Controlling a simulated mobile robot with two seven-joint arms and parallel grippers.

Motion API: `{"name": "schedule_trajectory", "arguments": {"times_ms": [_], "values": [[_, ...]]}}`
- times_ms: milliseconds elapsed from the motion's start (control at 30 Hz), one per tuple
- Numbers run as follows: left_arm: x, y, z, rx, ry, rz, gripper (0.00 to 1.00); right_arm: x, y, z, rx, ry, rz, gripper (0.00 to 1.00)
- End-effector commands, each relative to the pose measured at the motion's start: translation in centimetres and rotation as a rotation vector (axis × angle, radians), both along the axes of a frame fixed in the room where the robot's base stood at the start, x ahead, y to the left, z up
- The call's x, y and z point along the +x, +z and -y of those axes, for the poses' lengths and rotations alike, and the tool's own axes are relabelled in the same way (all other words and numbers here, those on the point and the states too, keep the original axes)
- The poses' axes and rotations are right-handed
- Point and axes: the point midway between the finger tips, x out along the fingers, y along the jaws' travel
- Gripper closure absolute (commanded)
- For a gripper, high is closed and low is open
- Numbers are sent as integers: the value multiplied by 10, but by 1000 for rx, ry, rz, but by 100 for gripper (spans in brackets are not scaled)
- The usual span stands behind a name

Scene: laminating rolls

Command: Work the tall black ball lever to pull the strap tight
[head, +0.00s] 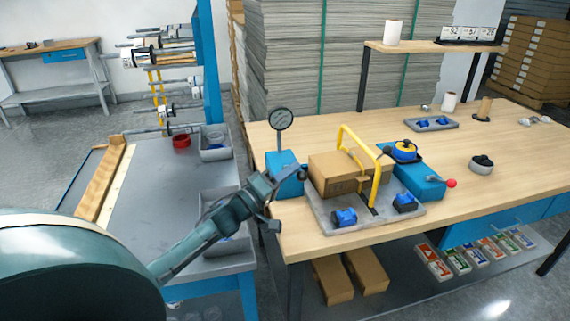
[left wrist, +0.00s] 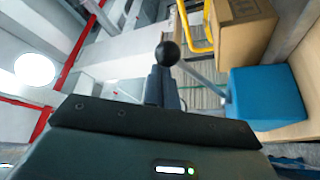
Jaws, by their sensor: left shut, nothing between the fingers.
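My left gripper (head: 292,178) reaches in from the left beside the near-left blue box (head: 289,183). Its fingers are shut. A black ball (head: 303,174) shows at the fingertips; in the left wrist view the ball (left wrist: 167,53) appears just beyond them, not between them. I cannot tell whether ball and fingers touch. A carton (head: 335,176) sits on a grey plate (head: 345,228) under a yellow frame (head: 344,137). My right gripper is not in view.
A round gauge (head: 281,120) stands on a pole behind the left blue box. A red ball knob (head: 451,183) sticks out to the right. Blue clamps (head: 344,217) sit at the plate's front. A grey cart (head: 165,190) stands left.

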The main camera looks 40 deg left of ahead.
Motion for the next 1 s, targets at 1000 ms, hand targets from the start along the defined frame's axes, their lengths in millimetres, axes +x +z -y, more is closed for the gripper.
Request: {"name": "schedule_trajectory", "arguments": {"times_ms": [1000], "values": [[-11, -36, 13, 1, -2, -2, 100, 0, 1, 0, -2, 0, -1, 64]]}}
